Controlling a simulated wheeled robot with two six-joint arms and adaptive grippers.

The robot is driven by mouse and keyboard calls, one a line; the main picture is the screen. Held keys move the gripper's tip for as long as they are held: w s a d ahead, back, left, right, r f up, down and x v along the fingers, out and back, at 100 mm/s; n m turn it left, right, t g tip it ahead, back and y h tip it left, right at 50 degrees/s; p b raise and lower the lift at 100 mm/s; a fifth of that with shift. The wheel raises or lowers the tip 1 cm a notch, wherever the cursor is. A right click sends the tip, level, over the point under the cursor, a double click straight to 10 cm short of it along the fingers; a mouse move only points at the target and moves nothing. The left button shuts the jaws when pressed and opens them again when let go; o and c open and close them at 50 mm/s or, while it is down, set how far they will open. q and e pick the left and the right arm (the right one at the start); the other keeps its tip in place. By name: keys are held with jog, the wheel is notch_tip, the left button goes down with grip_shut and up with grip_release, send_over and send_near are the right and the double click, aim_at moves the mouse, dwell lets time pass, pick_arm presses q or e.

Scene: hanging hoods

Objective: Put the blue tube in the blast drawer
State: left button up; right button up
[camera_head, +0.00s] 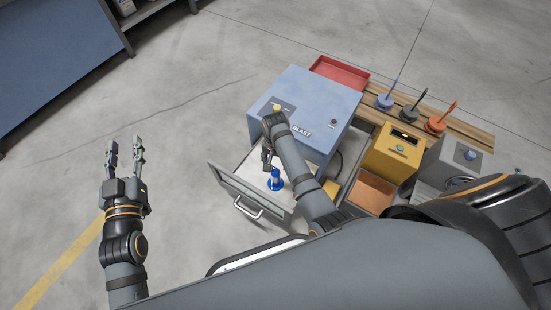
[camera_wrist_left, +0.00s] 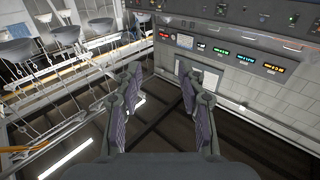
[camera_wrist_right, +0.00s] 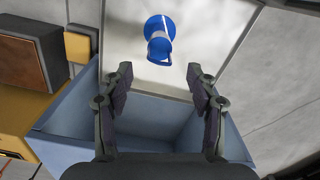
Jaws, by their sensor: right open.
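The blue tube (camera_head: 275,181) stands upright on a round blue base on the pale floor of the open blast drawer (camera_head: 236,184). The drawer sticks out of the blue box marked BLAST (camera_head: 318,100). My right gripper (camera_head: 267,156) hangs over the drawer, close to the tube. In the right wrist view the tube (camera_wrist_right: 159,45) is just beyond the fingertips of my open, empty right gripper (camera_wrist_right: 160,76), not between them. My left gripper (camera_head: 124,152) is open and empty, away to the left over the floor; it also shows open in the left wrist view (camera_wrist_left: 158,75).
A red tray (camera_head: 340,72) lies behind the blue box. To the right are a wooden bench with blue, black and orange stands (camera_head: 409,113), a yellow box (camera_head: 394,150) and a grey box (camera_head: 455,160). The floor between my left gripper and the drawer is clear.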

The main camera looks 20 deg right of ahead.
jog(key=shift+r, duration=0.55)
jog(key=w+d+r+n+t, duration=0.1)
jog(key=d+r+n+t, duration=0.2)
jog(key=d+t, duration=0.3)
pick_arm(q)
jog(key=f, duration=0.1)
jog(key=f+g, duration=0.1)
jog(key=f, duration=0.1)
jog(key=s+f+g, duration=0.1)
jog(key=f, duration=0.1)
jog(key=shift+f, duration=0.25)
pick_arm(e)
jog(key=s+r+n+t, duration=0.1)
jog(key=r+t, duration=0.4)
jog(key=r, duration=0.5)
jog(key=s+r+n+t+y, duration=0.1)
jog(key=r+t, duration=0.4)
jog(key=r, duration=0.5)
jog(key=s+n, duration=0.1)
jog(key=n, duration=0.1)
jog(key=shift+r+n, duration=0.3)
jog(key=shift+n, duration=0.1)
pick_arm(q)
jog(key=shift+g+p, duration=0.3)
jog(key=shift+p, duration=0.3)
pick_arm(e)
jog(key=shift+f, duration=0.1)
